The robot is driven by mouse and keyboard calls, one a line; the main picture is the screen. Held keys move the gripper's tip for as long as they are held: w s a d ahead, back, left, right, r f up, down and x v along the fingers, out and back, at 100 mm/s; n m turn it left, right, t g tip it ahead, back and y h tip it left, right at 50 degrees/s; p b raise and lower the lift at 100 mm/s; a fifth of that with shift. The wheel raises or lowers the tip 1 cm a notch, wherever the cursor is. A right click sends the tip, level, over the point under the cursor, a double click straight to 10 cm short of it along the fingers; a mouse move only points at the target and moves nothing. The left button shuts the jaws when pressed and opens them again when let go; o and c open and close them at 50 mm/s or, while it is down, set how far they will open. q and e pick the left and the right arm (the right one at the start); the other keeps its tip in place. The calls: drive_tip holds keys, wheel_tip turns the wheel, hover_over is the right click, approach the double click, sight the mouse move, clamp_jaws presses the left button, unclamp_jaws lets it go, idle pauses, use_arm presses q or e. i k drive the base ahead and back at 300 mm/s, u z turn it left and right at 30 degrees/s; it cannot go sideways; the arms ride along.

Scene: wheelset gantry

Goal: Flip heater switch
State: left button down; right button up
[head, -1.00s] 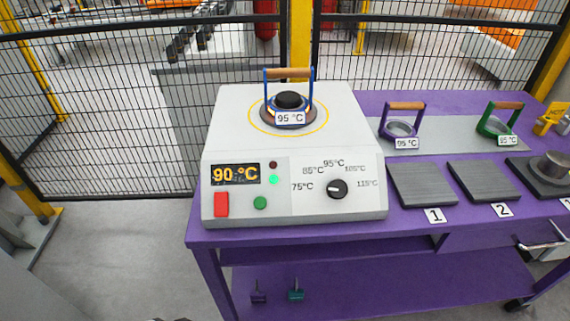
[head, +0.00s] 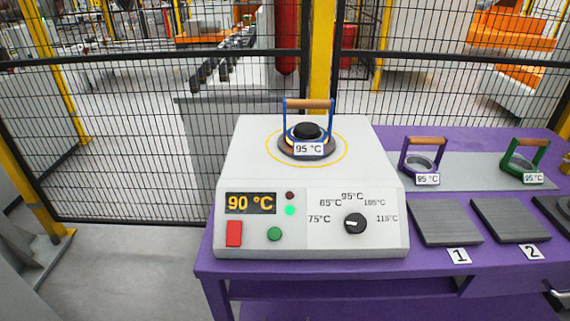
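The white heater (head: 385,180) stands on the purple table. Its front panel carries a red switch (head: 234,233) at the lower left and a round green button (head: 275,234) beside it. The display (head: 250,203) above reads 90 °C. A green lamp (head: 290,210) is lit under a dark red lamp (head: 290,195). A black knob (head: 355,223) sits below a temperature scale from 75 °C to 115 °C, and its white mark points left. A ring with blue posts and wooden handle (head: 307,104), tagged 95 °C, sits on top around a black piece. Neither gripper is in view.
On the purple table (head: 505,280) to the right stand a purple-handled ring (head: 420,163) and a green-handled ring (head: 523,159). Dark plates numbered 1 (head: 445,222) and 2 (head: 510,220) lie in front. A black mesh fence (head: 120,150) stands behind. Floor left of the table is clear.

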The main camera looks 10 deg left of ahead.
sight(234, 228)
drive_tip(key=u, duration=1)
drive_tip(key=k, duration=1)
drive_tip(key=z, duration=1)
drive_tip(key=i, duration=0.5)
